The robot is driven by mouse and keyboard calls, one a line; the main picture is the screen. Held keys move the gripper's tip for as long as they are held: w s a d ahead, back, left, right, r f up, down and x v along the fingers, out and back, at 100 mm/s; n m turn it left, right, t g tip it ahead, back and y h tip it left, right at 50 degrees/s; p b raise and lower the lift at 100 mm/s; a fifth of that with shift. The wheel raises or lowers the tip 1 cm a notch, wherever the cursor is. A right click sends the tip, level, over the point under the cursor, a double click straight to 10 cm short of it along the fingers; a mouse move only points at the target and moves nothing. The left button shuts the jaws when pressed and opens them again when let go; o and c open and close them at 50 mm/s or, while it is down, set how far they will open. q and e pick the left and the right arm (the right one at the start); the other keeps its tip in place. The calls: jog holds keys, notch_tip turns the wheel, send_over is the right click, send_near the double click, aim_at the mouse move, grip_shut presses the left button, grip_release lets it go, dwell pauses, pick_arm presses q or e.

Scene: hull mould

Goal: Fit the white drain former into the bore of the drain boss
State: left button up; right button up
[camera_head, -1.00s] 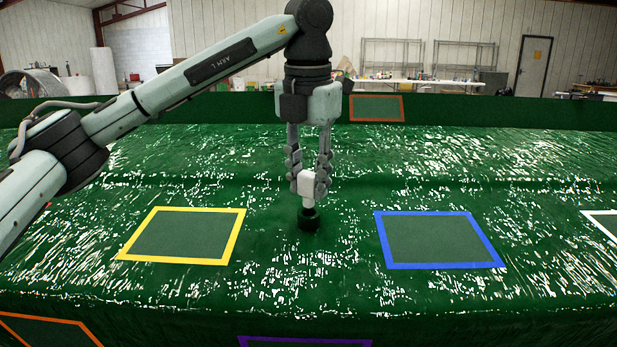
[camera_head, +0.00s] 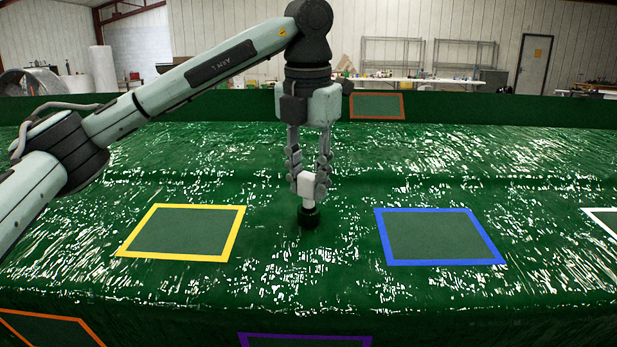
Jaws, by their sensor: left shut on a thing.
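The white drain former (camera_head: 307,184) is between the fingertips of my left gripper (camera_head: 308,178), which is shut on it and points straight down. The former has a wide block at the top and a narrower white stem below. The black drain boss (camera_head: 308,217) stands upright on the green mould surface directly under the former. The stem's lower end meets the top of the boss; I cannot tell how deep it sits in the bore, which is hidden. My right gripper is not in view.
The green mould (camera_head: 330,280) is covered in glossy wrinkled film. A yellow frame (camera_head: 125,250) lies left of the boss and a blue frame (camera_head: 440,263) lies right of it. Orange and purple frames show at the front edge. The surface around the boss is clear.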

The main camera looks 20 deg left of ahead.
pick_arm(q)
jog(key=shift+w+f+b, duration=0.2)
jog(key=shift+f+b, duration=0.5)
jog(key=shift+f, duration=0.6)
jog(key=o, duration=1.1)
jog(key=shift+r, duration=0.1)
notch_tip(320, 180, up, 12)
jog(key=s, duration=0.1)
jog(key=shift+s+d, duration=0.25)
jog(key=shift+s, duration=0.1)
